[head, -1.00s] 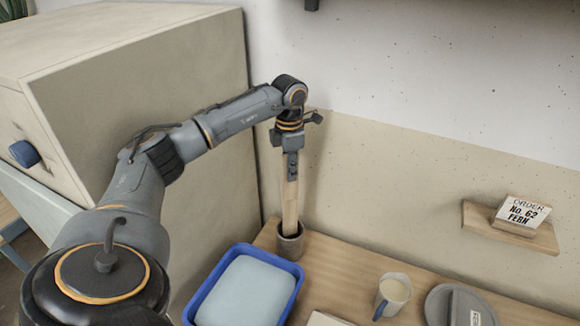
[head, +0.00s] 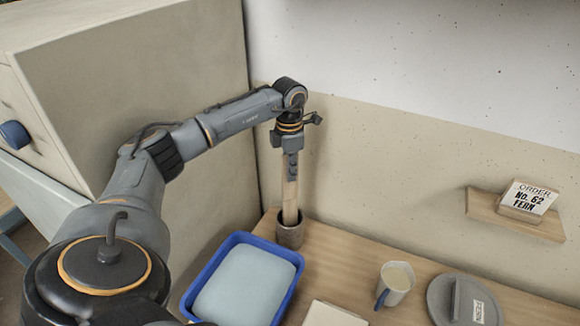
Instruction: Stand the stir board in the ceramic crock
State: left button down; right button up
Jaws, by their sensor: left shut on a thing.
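The stir board (head: 290,197) is a long, pale wooden piece standing upright, its lower end inside the ceramic crock (head: 289,236). The crock is a small grey-brown cylinder at the back left of the table, near the wall. My left gripper (head: 292,160) points down and is shut on the upper part of the board. The board's bottom end is hidden inside the crock. My right gripper is not in view.
A blue tray (head: 298,262) with a pale slab stands in front of the crock. A cup (head: 396,283), a grey round lid (head: 439,299) and a pale block (head: 333,315) are to the right. A wall shelf (head: 500,217) holds an order card (head: 527,197). A large cabinet (head: 140,60) stands left.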

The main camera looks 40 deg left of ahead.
pick_arm(q)
jog(key=c, duration=1.3)
grip_release()
notch_tip(320, 180, up, 10)
